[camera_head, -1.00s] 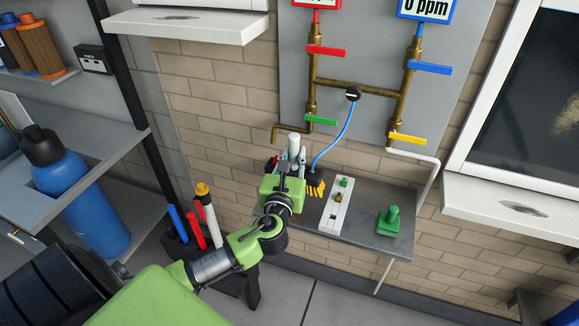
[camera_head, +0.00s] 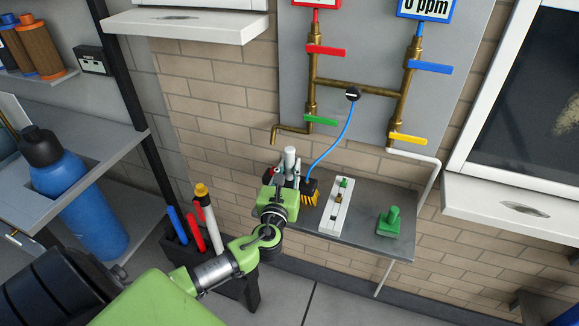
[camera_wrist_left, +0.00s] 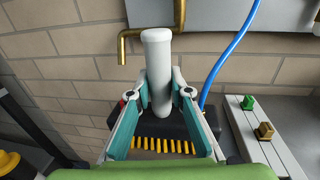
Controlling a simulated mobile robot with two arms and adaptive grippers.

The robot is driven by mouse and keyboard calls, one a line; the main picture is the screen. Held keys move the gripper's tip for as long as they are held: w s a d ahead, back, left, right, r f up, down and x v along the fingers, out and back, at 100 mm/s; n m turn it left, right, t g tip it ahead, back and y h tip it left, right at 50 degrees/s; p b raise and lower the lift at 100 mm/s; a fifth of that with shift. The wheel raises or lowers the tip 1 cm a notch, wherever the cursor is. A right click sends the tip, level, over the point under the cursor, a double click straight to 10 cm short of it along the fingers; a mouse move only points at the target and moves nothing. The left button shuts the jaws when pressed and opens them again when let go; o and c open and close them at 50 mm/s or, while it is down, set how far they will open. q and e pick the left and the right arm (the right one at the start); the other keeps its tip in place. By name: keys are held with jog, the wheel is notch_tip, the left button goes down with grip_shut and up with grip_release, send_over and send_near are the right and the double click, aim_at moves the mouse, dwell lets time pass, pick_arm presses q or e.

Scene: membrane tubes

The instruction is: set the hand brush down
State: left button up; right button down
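The hand brush has a white upright handle (camera_head: 290,156), a dark head (camera_head: 309,186) and yellow bristles (camera_head: 310,198). It is at the left end of the grey wall shelf (camera_head: 373,235). My left gripper (camera_head: 283,179) is shut on the white handle. In the left wrist view the two fingertips (camera_wrist_left: 161,86) press on both sides of the handle (camera_wrist_left: 157,55), with the dark head and yellow bristles (camera_wrist_left: 163,145) beyond and below. Whether the bristles touch the shelf cannot be told. My right gripper is not in view.
A white switch strip (camera_head: 335,208) and a green stamp-like object (camera_head: 389,220) stand to the right on the shelf. A blue hose (camera_head: 338,143) hangs behind the brush. A dark bin with markers (camera_head: 190,250) is at lower left. Brass pipes (camera_head: 311,95) are above.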

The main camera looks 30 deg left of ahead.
pick_arm(q)
jog(key=o, duration=0.3)
jog(key=shift+o, duration=0.2)
jog(key=shift+r, duration=0.15)
jog(key=shift+s+d, duration=0.15)
jog(key=shift+s, duration=0.15)
jog(key=b+v, duration=0.1)
jog(key=v, duration=1)
jog(key=shift+s, duration=0.2)
jog(key=shift+d, duration=0.1)
